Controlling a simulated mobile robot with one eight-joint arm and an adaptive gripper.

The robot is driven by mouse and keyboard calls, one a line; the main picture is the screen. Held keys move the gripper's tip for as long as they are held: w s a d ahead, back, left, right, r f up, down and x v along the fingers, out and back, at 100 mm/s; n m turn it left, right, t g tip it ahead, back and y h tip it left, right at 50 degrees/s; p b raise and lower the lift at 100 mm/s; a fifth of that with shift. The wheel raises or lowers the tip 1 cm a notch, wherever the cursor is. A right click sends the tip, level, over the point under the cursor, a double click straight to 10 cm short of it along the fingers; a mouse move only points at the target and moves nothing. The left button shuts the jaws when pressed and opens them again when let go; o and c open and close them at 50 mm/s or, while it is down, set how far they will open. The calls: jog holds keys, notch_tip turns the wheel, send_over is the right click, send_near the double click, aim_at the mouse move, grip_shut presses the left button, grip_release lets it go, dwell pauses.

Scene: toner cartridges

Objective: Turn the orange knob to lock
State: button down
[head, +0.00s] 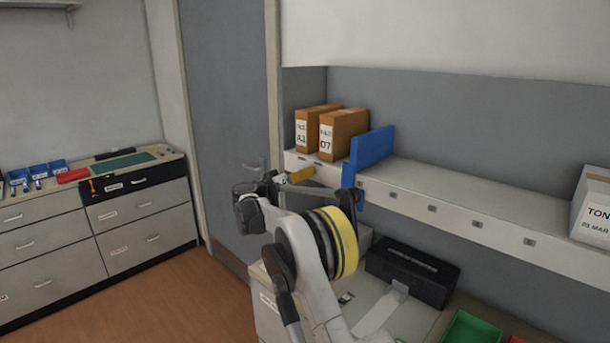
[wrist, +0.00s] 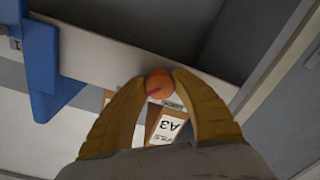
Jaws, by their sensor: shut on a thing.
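The orange knob (wrist: 159,84) is round and shows in the wrist view between the tips of my gripper (wrist: 158,88). The two yellow ribbed fingers are closed on its left and right sides. The knob appears to sit at the front edge of the shelf (wrist: 105,55). In the head view my gripper (head: 285,178) is at the left end of the shelf's front edge. The knob cannot be made out there, and my arm covers part of that area. The knob's lock marking cannot be read.
Two brown boxes, marked A3 (head: 312,122) and D7 (head: 345,130), stand on the shelf behind my gripper. A blue bracket (head: 370,150) stands to their right. A black box (head: 412,272) and a green bin (head: 470,328) are on the surface below. The shelf's middle is clear.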

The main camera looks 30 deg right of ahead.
jog(key=n, duration=0.8)
jog(key=shift+n, duration=0.3)
jog(key=n, duration=0.4)
jog(key=shift+n+g, duration=0.4)
jog(key=shift+n, duration=1.6)
jog(key=c, duration=1)
grip_release()
jog(key=shift+a, duration=0.1)
